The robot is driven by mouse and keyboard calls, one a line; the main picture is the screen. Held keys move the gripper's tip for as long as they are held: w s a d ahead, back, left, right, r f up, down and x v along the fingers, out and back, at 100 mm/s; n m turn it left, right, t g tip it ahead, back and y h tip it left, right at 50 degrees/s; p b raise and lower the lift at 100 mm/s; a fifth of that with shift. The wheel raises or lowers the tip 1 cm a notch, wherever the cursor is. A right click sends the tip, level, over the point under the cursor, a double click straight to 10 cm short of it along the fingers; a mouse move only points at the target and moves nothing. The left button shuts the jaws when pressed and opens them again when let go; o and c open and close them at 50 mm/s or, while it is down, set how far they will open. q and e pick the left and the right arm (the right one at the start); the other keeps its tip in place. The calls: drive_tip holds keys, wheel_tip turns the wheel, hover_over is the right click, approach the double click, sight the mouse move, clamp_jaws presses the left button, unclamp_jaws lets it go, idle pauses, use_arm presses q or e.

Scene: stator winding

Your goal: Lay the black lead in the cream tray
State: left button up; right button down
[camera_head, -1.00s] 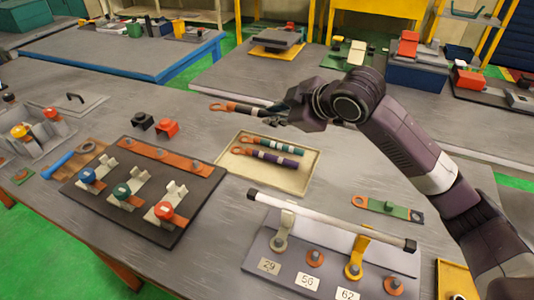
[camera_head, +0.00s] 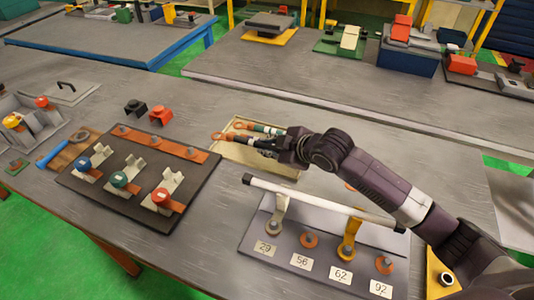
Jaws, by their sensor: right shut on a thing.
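My right gripper (camera_head: 287,148) is shut on the black lead (camera_head: 263,144), which has an orange sleeve and a copper ring end pointing left. The lead is over the cream tray (camera_head: 236,159); I cannot tell whether it touches the tray or what lies in it. A teal lead (camera_head: 262,128) lies in the tray, just behind the black one, partly covered by my gripper. The purple lead seen earlier in the tray is hidden now. My left gripper is not in view.
A white bar (camera_head: 310,200) on posts stands in front of my right arm, over a grey board with numbered labels. A dark board (camera_head: 95,197) with colored knobs lies left of the tray. Black (camera_head: 135,107) and red (camera_head: 160,114) blocks stand behind that board.

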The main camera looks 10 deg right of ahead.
sight(267, 164)
wheel_tip(267, 164, down, 3)
drive_tip(key=shift+r, duration=0.1)
drive_tip(key=shift+f, duration=0.25)
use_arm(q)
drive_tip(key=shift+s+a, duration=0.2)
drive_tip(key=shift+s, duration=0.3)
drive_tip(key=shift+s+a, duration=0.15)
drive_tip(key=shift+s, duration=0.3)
use_arm(e)
drive_tip(key=shift+f, duration=0.15)
drive_tip(key=c, duration=2.1)
unclamp_jaws()
drive_tip(key=shift+f, duration=0.1)
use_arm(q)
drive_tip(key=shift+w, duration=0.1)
